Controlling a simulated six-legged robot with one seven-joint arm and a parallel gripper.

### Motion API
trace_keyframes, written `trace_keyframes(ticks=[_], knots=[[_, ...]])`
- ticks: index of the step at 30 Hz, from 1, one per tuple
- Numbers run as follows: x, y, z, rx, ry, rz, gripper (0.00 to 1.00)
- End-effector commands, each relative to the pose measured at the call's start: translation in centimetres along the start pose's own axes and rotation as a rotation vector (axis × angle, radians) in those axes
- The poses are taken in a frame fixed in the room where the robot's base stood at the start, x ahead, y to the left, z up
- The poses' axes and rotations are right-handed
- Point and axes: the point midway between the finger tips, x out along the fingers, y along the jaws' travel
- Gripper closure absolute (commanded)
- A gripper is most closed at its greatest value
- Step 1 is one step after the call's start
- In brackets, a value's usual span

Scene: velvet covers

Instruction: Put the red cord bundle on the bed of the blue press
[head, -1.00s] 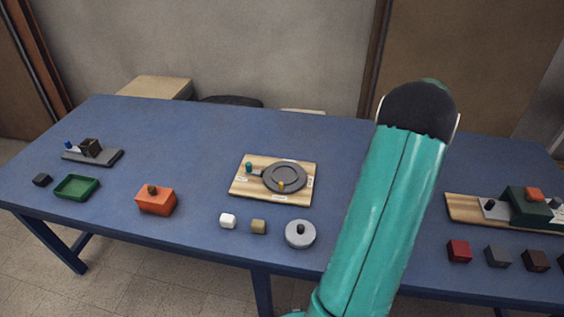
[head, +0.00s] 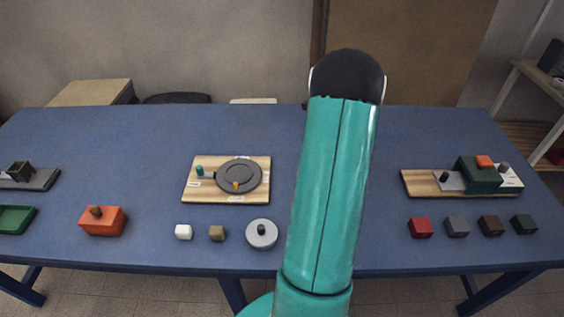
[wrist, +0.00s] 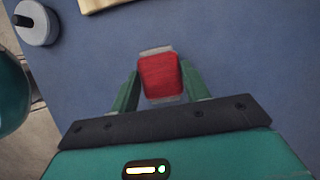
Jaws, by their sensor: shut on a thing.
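In the wrist view, my gripper (wrist: 160,88) is shut on a red bundle (wrist: 160,76) with pale ends; its two green fingers press on either side. It is over the blue table, and its height is hard to judge. In the head view my own arm hides the gripper and the bundle. No plainly blue press shows in the head view. A dark-based device (head: 40,181) with a dark block on it is cut by the left edge. A wooden-board device (head: 412,184) with a green block and orange top stands at the right.
A wooden board (head: 200,168) with a round grey plate sits mid-table. Along the front are a green tray (head: 31,222), an orange box (head: 103,222), white and tan pieces, a grey knobbed disc (head: 262,239), and several small blocks, one red (head: 420,228). The back of the table is clear.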

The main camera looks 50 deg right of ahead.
Motion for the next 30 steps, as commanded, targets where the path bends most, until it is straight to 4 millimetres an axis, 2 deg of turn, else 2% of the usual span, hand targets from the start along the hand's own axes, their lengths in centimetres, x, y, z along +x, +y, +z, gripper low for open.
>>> trace_keyframes(ticks=[3,10,19,24,30], knots=[[2.2,-0.3,2.0,-0.001,-0.001,0.003,0.75],[7.1,-0.9,3.4,0.0,-0.001,0.002,0.75],[9.9,-1.4,4.2,0.001,-0.001,0.002,0.75],[12.1,-1.4,3.0,0.003,0.0,0.001,0.75],[12.3,-1.4,3.0,0.001,0.0,-0.001,0.75]])
